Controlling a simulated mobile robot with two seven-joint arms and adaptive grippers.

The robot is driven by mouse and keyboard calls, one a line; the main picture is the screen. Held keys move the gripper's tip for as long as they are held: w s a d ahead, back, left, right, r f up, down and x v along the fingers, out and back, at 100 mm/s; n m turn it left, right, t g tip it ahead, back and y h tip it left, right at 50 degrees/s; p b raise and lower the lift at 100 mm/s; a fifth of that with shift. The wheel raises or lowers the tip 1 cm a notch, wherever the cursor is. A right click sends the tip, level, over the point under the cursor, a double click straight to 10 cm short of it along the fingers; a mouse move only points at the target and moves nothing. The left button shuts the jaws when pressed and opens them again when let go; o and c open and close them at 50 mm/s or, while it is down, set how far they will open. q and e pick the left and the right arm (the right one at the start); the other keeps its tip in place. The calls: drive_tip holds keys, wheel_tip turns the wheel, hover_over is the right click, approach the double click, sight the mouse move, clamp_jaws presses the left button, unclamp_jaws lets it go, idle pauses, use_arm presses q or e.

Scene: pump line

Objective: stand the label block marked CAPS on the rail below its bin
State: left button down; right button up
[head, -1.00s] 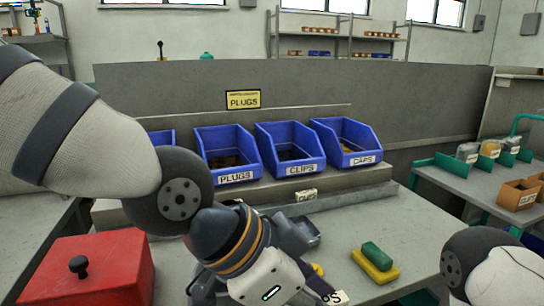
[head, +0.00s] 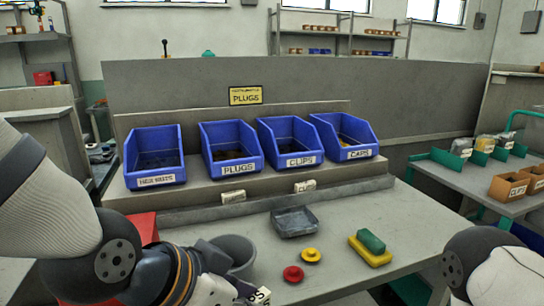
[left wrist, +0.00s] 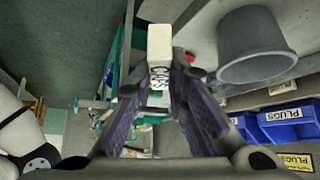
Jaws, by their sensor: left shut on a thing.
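The white label block (left wrist: 159,45) marked CAPS is held between the fingers of my left gripper (left wrist: 158,95) in the left wrist view. In the head view the block (head: 261,295) shows at the bottom edge, low over the table front, with only part of its lettering visible. The blue CAPS bin (head: 343,148) is the rightmost bin on the raised shelf. The grey rail (head: 345,191) runs below the bins, and its stretch below the CAPS bin is bare. White blocks stand below the PLUGS bin (head: 233,197) and the CLIPS bin (head: 305,186). My right gripper is out of view.
A grey cup (head: 236,250) stands beside my left arm. A grey tray (head: 295,222), a yellow disc (head: 311,255), a red disc (head: 293,274) and a green-and-yellow sponge (head: 370,250) lie on the table. A red box (head: 146,227) is partly behind my left arm.

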use_arm(q)
drive_tip(key=w+a+f+n+y, duration=0.1)
drive_tip(key=a+f+n+y, duration=0.1)
drive_tip(key=a+n, duration=0.1)
drive_tip(key=w+a+f+n+t+y, duration=0.1)
drive_tip(key=a+f+n, duration=0.1)
drive_tip(key=a, duration=0.4)
drive_tip(key=w+a+f+n+t+y, duration=0.1)
drive_tip(key=a+f+n+y, duration=0.1)
drive_tip(key=a+n, duration=0.2)
drive_tip(key=shift+w+a+y, duration=0.3)
drive_tip(key=shift+w+a, duration=0.1)
drive_tip(key=shift+a, duration=0.2)
drive_tip(key=shift+w+d, duration=0.15)
drive_tip(key=shift+d, duration=0.6)
drive_tip(key=shift+s+a, duration=0.2)
drive_tip(key=shift+a, duration=0.45)
drive_tip(key=shift+r, duration=0.1)
